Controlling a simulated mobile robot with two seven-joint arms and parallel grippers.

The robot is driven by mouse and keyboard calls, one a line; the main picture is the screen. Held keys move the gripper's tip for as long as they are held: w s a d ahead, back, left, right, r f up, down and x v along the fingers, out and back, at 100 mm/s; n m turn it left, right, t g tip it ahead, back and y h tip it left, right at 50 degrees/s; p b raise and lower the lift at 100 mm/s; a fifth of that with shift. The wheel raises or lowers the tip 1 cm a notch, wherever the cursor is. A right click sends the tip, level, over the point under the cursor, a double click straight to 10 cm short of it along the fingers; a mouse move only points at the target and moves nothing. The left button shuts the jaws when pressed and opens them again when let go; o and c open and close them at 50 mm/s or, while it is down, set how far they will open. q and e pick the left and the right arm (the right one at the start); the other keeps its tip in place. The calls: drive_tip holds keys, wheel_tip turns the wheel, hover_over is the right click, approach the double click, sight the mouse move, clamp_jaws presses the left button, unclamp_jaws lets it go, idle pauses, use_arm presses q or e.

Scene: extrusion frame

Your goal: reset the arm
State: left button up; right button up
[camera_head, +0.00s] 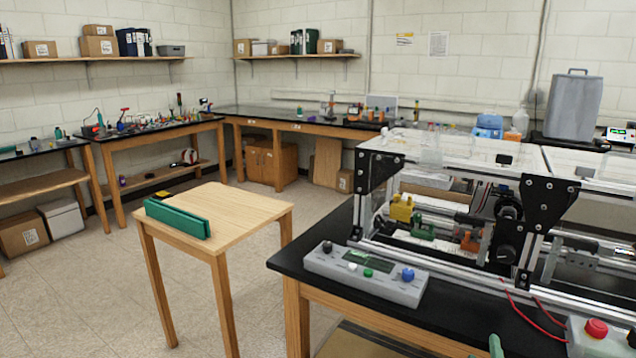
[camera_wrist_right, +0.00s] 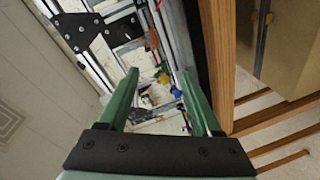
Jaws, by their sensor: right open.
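My right gripper (camera_wrist_right: 158,84) shows in the right wrist view with its two long green fingers apart and nothing between them. Beyond the fingers are parts of the extrusion frame, some way off. In the head view, only a small green piece of what looks like my right gripper (camera_head: 495,346) shows at the bottom edge. The extrusion frame (camera_head: 543,205), with silver rails and black corner plates, stands on the black-topped bench at the right.
A small wooden table (camera_head: 240,205) bears a long green object (camera_head: 178,219). A grey control box (camera_head: 366,273) with knobs sits at the black bench's (camera_head: 450,310) front edge. A red button box (camera_head: 597,335) is at lower right. Floor (camera_head: 75,280) left of the small table is clear.

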drive_tip(key=s+a+f+g+y, duration=0.1)
drive_tip(key=s+a+f+y, duration=0.25)
drive_tip(key=f, duration=0.65)
drive_tip(key=s+a+f+m+g+y, duration=0.2)
drive_tip(key=s+a+f+m+y, duration=0.1)
drive_tip(key=s+f, duration=0.4)
drive_tip(key=s+a+f+m+g+y, duration=0.2)
drive_tip(key=s+a+f, duration=0.4)
drive_tip(key=s, duration=0.6)
drive_tip(key=shift+s+a+f+m+g+y, duration=0.3)
drive_tip(key=shift+f+m+g+y, duration=0.15)
drive_tip(key=shift+f, duration=0.45)
